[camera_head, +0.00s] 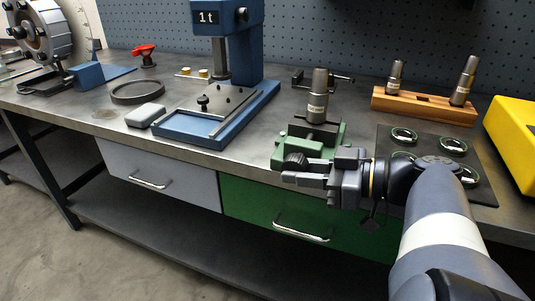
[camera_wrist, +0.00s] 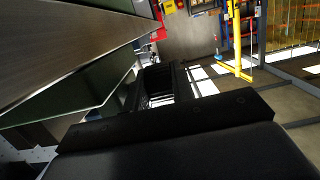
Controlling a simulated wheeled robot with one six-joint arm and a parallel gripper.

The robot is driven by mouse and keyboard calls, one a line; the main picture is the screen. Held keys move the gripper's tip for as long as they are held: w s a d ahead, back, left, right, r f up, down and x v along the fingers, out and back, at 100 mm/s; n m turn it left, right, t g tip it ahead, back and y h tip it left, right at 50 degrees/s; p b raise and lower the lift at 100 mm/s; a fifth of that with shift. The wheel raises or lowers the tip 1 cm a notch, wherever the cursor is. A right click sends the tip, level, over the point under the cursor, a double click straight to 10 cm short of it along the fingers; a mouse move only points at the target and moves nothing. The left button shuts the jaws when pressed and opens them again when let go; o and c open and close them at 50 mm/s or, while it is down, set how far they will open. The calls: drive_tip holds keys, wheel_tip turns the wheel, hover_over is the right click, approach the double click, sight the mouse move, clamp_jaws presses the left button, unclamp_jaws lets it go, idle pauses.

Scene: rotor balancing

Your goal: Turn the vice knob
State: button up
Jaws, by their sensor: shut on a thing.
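The green vice (camera_head: 330,134) stands at the front edge of the bench, with a metal tool holder (camera_head: 318,100) with a pale label upright in it. My gripper (camera_head: 292,172) reaches in from the right and is shut on the knob. In the wrist view a dark ribbed shape, seemingly the knob (camera_wrist: 158,88), lies between the dark fingers. The contact is partly hidden by the fingers.
A blue press (camera_head: 238,50) stands left of the vice. A wooden rack (camera_head: 420,105) with two tool holders is behind on the right, and a dark mat with several metal rings (camera_head: 452,145) is near my wrist. A green drawer (camera_head: 260,205) with a handle is below.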

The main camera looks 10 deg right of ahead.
drive_tip(key=shift+f+t+y+b, duration=0.3)
drive_tip(key=shift+t+y+b, duration=0.25)
drive_tip(key=shift+b, duration=0.75)
drive_tip(key=shift+r+y, duration=0.15)
drive_tip(key=shift+y, duration=0.1)
drive_tip(key=o, duration=0.7)
drive_tip(key=p+v, duration=1)
drive_tip(key=shift+d+r+p, duration=0.25)
drive_tip(key=shift+p, duration=0.1)
drive_tip(key=shift+p, duration=0.4)
